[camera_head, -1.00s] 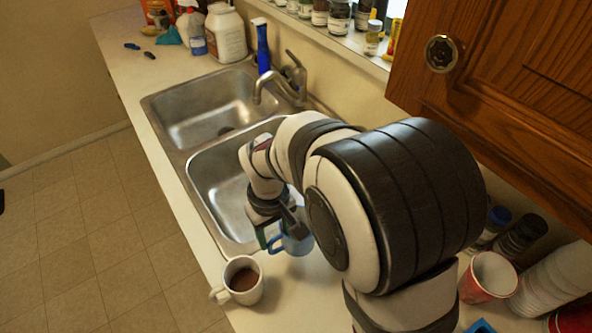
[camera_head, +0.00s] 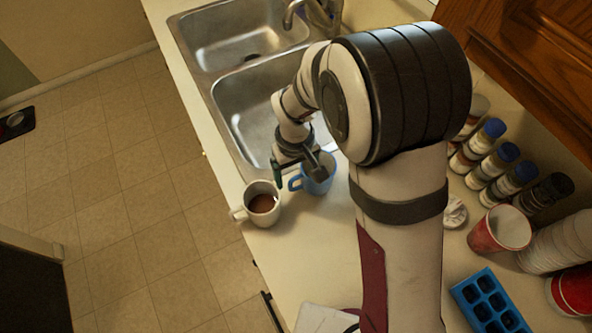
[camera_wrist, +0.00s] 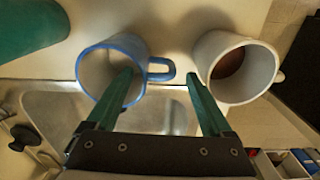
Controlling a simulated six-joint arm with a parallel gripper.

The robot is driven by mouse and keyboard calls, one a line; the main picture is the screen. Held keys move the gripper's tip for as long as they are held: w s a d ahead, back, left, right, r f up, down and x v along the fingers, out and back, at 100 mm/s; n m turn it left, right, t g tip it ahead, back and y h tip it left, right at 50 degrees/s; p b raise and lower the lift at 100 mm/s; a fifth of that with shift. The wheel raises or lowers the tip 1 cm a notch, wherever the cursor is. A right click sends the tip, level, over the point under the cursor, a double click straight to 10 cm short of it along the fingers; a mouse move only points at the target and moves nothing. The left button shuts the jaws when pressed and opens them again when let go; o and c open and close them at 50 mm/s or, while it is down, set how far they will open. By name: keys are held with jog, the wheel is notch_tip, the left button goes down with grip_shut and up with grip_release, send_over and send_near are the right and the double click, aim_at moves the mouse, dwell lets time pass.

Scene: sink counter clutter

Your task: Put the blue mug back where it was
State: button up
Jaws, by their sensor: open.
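The blue mug (camera_head: 319,176) stands upright on the counter by the sink's near edge. It looks empty in the wrist view (camera_wrist: 86,77), with its handle pointing right, toward the white mug. The white mug (camera_head: 262,207) holds brown liquid and stands just left of it; it also shows in the wrist view (camera_wrist: 219,84). My gripper (camera_wrist: 160,76) is open, its green fingers spread on either side of the blue handle. One finger overlaps the blue mug's opening; the other is near the white mug. Contact cannot be told. In the head view my gripper (camera_head: 298,166) partly hides the blue mug.
The double sink (camera_head: 236,100) lies beyond the mugs. Several capped jars (camera_head: 493,165), a red cup (camera_head: 499,231) and a blue ice tray (camera_head: 488,303) stand to the right. A teal shape (camera_wrist: 30,28) is at the wrist view's upper left. Bare counter (camera_head: 305,244) lies in front of the mugs.

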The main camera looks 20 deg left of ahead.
notch_tip(320, 180, up, 12)
jog(key=s+d+r+m, duration=0.4)
jog(key=s+d+m, duration=0.3)
jog(key=d, duration=0.5)
jog(key=s+d+m+y, duration=0.1)
jog(key=s+d+m, duration=0.1)
jog(key=s, duration=0.3)
jog(key=s+d+m, duration=0.3)
jog(key=s+m, duration=0.2)
jog(key=s, duration=0.1)
jog(key=shift+f+y, duration=0.3)
jog(key=shift+y, duration=0.1)
